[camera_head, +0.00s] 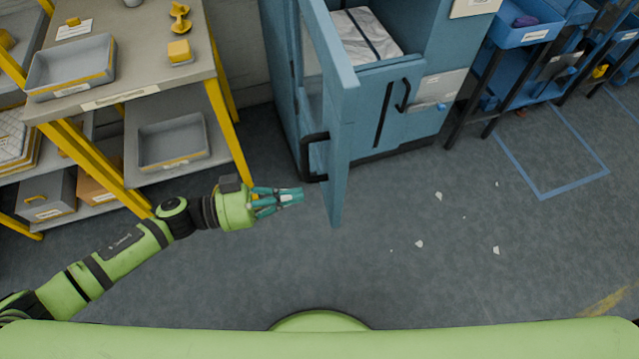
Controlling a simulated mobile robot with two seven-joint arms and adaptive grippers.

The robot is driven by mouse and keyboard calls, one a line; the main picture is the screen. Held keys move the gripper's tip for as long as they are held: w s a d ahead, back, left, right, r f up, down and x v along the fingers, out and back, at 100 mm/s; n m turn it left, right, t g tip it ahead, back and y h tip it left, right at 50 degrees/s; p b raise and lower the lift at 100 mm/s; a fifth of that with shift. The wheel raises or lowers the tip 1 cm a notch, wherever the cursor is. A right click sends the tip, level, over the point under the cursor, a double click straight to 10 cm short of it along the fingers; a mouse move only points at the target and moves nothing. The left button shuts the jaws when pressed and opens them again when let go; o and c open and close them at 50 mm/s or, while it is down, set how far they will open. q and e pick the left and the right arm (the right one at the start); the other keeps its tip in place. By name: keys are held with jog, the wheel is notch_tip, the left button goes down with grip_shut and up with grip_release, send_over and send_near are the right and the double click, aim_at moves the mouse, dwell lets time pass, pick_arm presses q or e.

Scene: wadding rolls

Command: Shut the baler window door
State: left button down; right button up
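The blue baler (425,60) stands at the top middle, with a wrapped white bale with dark straps (366,35) inside its upper opening. Its blue window door (340,130) is swung wide open and stands out toward me from the left side of the opening. A black handle (314,158) is on the door's left face. My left gripper (299,196) is to the left of the door near its lower end, pointing right, with a small gap to it in the picture. Its teal fingers look close together; I cannot tell whether they are fully shut. My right gripper is not in view.
A workbench (150,75) with yellow legs stands at the left, holding grey trays (72,66) and a yellow block (179,51). Blue bins (522,28) on a dark stand are at the upper right. White scraps (420,244) lie on the otherwise clear floor right of the door.

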aim_at(334, 188)
pick_arm(q)
jog(key=p+x, duration=0.1)
jog(key=x, duration=0.4)
jog(key=shift+d, duration=0.3)
